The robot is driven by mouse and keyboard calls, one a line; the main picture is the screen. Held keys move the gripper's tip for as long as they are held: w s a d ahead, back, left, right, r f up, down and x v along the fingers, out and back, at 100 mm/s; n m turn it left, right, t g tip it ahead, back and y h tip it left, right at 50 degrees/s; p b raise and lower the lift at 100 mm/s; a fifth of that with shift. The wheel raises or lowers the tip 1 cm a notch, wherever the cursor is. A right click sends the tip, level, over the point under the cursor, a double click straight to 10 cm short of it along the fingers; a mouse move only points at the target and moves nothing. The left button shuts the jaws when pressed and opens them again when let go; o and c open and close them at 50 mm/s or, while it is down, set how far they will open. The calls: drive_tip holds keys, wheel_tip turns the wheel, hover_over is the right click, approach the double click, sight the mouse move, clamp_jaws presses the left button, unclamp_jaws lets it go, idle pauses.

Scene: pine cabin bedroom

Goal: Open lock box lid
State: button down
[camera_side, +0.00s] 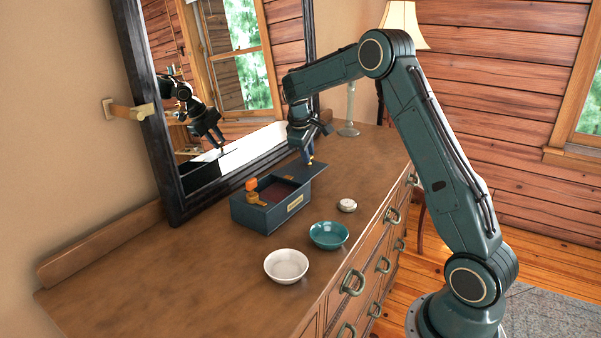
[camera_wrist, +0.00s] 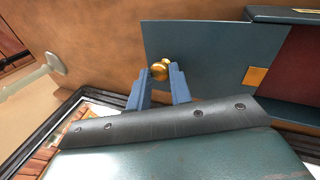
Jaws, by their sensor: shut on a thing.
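The lock box (camera_side: 252,214) is dark blue with a reddish inside and stands on the dresser top in front of the mirror. Its flat lid (camera_side: 305,169) is slid toward the box's far end and sticks out past it, so much of the inside shows. In the wrist view the lid (camera_wrist: 210,48) bears a round brass knob (camera_wrist: 161,69) and a small brass plate (camera_wrist: 255,76). My gripper (camera_side: 309,156) has its blue fingers closed on the knob at the lid's outer end. The fingers (camera_wrist: 158,78) also show in the wrist view.
An orange object (camera_side: 252,184) sits at the box's near left end. A teal bowl (camera_side: 328,235), a white bowl (camera_side: 286,266) and a small round pale object (camera_side: 347,205) stand in front. The mirror frame (camera_side: 247,180) is close behind. The dresser's left part is clear.

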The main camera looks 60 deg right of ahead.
sight(300, 172)
drive_tip(key=c, duration=1.3)
unclamp_jaws()
drive_tip(key=shift+v, duration=6.95)
